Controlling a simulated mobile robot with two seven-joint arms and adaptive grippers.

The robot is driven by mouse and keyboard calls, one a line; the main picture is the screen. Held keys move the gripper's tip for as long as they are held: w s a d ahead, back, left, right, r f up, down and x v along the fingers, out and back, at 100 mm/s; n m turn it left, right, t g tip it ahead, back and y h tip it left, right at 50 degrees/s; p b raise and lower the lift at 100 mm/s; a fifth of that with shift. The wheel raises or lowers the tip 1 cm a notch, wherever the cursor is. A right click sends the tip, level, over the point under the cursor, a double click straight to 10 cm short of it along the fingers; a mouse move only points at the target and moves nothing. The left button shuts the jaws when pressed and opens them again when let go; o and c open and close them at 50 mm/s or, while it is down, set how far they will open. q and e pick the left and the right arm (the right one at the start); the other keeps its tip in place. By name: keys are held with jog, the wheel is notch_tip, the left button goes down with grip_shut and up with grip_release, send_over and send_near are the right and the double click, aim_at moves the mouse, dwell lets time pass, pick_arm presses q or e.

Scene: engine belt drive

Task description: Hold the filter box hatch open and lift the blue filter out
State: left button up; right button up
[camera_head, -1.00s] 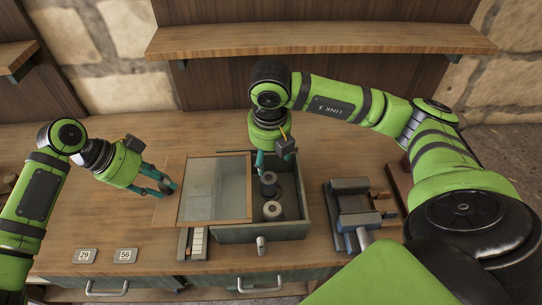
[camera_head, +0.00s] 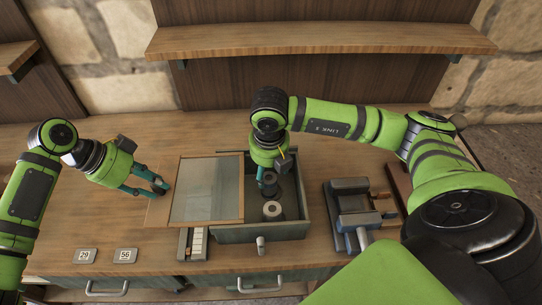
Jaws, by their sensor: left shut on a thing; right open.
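The filter box (camera_head: 285,232) is a grey-green open-topped box on the bench. Its hatch (camera_head: 208,190), a pale glass panel in a wooden frame, covers the left part, leaving the right part open. My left gripper (camera_head: 162,187) is shut at the hatch's left wooden end; the exact contact is too small to see. Two dark cylinders with pale tops stand inside the opening, a rear one (camera_head: 270,187) and a front one (camera_head: 272,210). Neither looks clearly blue. My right gripper (camera_head: 264,180) is open, pointing down at the rear cylinder and partly hiding it.
A grey vise-like device (camera_head: 352,207) stands right of the box. A small tray with pale blocks (camera_head: 197,243) lies in front of it. Tags 29 (camera_head: 85,256) and 56 (camera_head: 125,256) lie at the front left. A wooden shelf (camera_head: 315,40) runs behind.

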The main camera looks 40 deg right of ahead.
aim_at(269, 179)
pick_arm(q)
jog(key=shift+a+f, duration=0.2)
jog(key=shift+f, duration=0.15)
pick_arm(e)
jog(key=shift+f, duration=2.45)
